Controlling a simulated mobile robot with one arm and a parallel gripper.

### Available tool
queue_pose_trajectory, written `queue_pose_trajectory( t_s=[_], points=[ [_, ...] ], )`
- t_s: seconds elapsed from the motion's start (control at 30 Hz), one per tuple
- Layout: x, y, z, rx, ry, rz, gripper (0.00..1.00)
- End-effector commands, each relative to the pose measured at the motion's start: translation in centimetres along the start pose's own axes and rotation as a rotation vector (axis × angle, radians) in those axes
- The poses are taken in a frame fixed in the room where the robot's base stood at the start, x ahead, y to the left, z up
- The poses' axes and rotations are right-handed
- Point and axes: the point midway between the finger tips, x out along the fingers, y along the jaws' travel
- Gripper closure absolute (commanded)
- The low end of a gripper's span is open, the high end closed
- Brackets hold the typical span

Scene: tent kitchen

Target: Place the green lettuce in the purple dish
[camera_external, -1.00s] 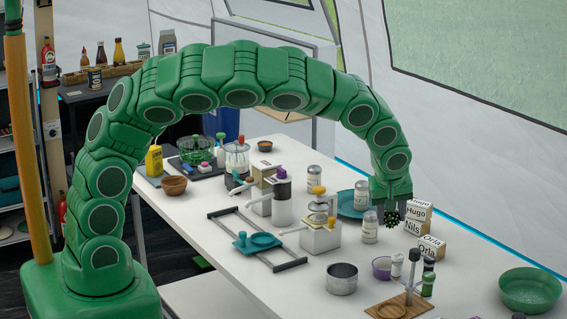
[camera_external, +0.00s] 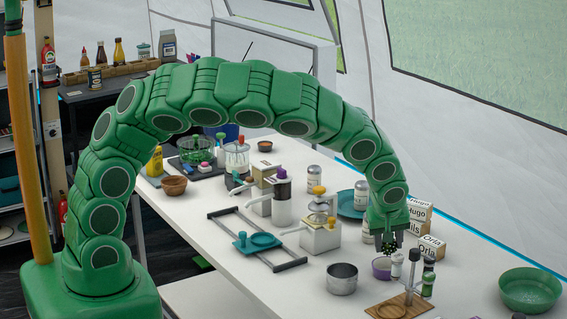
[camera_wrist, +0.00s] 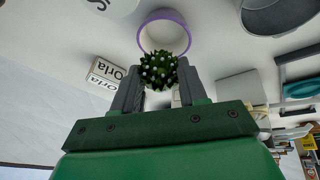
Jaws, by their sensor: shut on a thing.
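My gripper (camera_external: 390,240) is shut on the green lettuce (camera_external: 389,248), a small dark green spiky ball. In the wrist view the lettuce (camera_wrist: 158,70) sits between the two grey fingers. The purple dish (camera_external: 381,268), a small round bowl with a purple rim, stands on the table just below and slightly left of the lettuce in the outside view. In the wrist view the dish (camera_wrist: 164,17) shows just beyond the lettuce, which covers part of its near rim. Its visible inside is pale. The lettuce appears to be above the table, near the dish.
A metal pot (camera_external: 342,279) stands left of the dish. White name boxes (camera_external: 431,248) are behind. A large green bowl (camera_external: 530,292) is at far right.

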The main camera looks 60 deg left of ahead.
Motion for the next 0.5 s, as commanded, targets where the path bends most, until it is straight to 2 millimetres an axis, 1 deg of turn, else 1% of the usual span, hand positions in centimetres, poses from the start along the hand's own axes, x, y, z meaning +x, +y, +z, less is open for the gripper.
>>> queue_pose_trajectory(
  t_s=[0.1, 0.23, 0.5],
  points=[
    [1.1, -0.2, 0.4, 0.000, -0.001, -0.001, 0.87],
    [2.0, -0.3, 0.7, -0.001, 0.000, 0.001, 0.87],
    [2.8, -0.4, 1.0, -0.001, 0.001, 0.002, 0.87]
  ],
)
